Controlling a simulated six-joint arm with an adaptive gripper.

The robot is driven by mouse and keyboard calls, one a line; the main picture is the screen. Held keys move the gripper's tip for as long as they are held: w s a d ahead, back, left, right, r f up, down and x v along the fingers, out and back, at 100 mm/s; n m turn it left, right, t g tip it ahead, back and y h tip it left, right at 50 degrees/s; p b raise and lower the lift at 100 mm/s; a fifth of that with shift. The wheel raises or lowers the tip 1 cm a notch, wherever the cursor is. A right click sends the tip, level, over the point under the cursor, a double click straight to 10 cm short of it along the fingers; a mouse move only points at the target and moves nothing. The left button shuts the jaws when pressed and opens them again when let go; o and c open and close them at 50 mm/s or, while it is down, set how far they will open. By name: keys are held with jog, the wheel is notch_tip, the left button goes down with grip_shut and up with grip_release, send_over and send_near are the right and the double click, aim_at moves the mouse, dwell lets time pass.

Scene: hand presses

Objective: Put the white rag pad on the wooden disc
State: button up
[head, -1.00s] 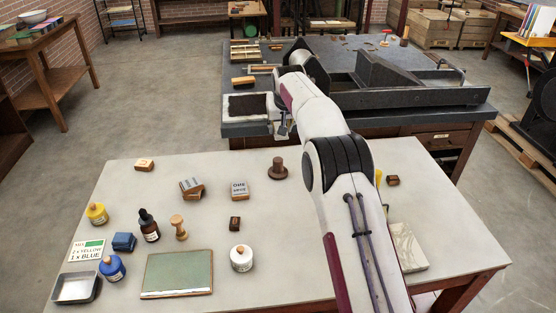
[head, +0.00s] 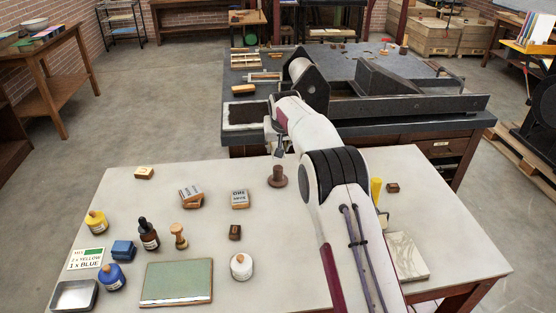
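A round dark brown piece, disc-shaped at its base with an upright knob (head: 278,177), stands on the pale table near its far edge. It may be the wooden disc, but I cannot be sure. I cannot make out a white rag pad in the head view; it may be hidden by my arm. My gripper (head: 279,150) points down at the table's far edge, just beyond and above the brown piece in the picture. It looks narrow and small, and I cannot tell whether it is open or holds something.
A white jar (head: 241,266), a green board (head: 177,282), a wooden stamp (head: 179,236), a dropper bottle (head: 148,234) and small blocks (head: 240,199) stand left of my arm. A yellow piece (head: 376,189) and a pale slab (head: 407,256) lie right. The press (head: 400,105) stands behind.

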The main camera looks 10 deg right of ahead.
aim_at(278, 167)
jog(key=shift+f, duration=0.75)
jog(key=shift+f, duration=0.15)
jog(key=shift+f, duration=1.7)
jog(key=shift+f, duration=0.1)
jog(key=o, duration=1.1)
jog(key=shift+c, duration=0.2)
jog(key=shift+v, duration=1.2)
jog(key=v, duration=0.9)
jog(key=shift+r, duration=0.35)
